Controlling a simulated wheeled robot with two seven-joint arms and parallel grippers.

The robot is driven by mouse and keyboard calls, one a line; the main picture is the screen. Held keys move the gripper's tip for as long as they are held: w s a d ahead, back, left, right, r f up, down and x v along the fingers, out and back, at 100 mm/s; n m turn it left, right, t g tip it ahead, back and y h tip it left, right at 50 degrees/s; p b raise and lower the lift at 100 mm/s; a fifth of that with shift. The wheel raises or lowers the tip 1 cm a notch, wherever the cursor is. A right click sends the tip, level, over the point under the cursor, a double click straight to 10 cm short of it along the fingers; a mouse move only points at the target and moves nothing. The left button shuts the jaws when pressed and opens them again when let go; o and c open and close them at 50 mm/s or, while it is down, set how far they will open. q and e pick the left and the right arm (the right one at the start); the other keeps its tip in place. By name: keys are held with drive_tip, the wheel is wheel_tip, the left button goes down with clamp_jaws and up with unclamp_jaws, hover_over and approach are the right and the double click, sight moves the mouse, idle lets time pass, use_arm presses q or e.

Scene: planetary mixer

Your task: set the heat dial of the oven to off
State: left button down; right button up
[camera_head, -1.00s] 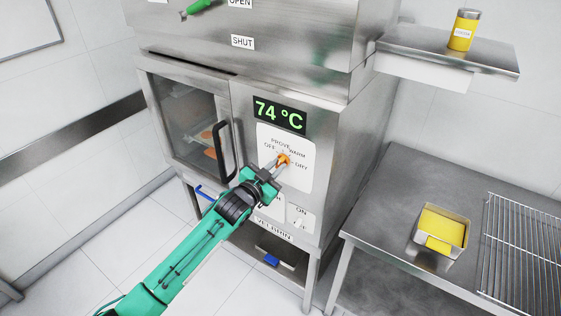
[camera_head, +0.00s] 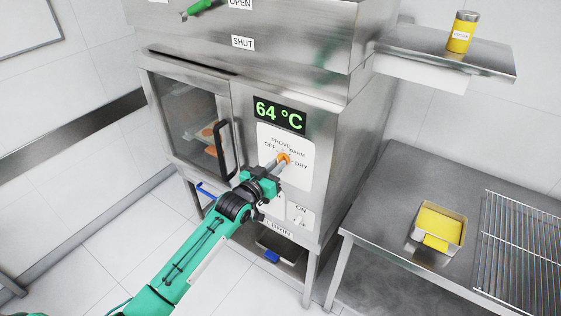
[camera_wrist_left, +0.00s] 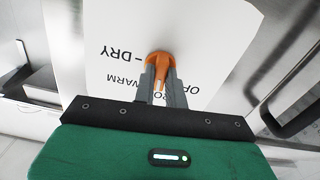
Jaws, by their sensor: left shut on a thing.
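The orange heat dial (camera_head: 284,159) sits on a white panel (camera_head: 297,178) on the oven front. Labels OFF, PROVE, WARM and DRY are set around it. My left gripper (camera_head: 278,164) is at the dial, its fingers shut on it from both sides. The left wrist view, with the labels upside down, shows the dial (camera_wrist_left: 160,66) between the grey fingers (camera_wrist_left: 160,78). Its white mark points down there, roughly toward the partly hidden PROVE label; the exact setting is unclear. The display (camera_head: 279,115) reads 64 °C. My right gripper is out of view.
The oven door (camera_head: 190,125) with its dark handle (camera_head: 222,150) is left of the panel. A steel table (camera_head: 385,215) at right bears a yellow-filled tin (camera_head: 440,225) and a wire rack (camera_head: 520,255).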

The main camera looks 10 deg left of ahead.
use_arm(q)
drive_tip(key=shift+n+p, duration=0.35)
drive_tip(key=shift+n, duration=1.55)
drive_tip(key=n, duration=0.4)
drive_tip(key=shift+n+p, duration=0.3)
drive_tip(key=shift+p, duration=0.05)
drive_tip(key=shift+n, duration=1.2)
drive_tip(key=c, duration=1.3)
unclamp_jaws()
drive_tip(key=shift+s, duration=0.1)
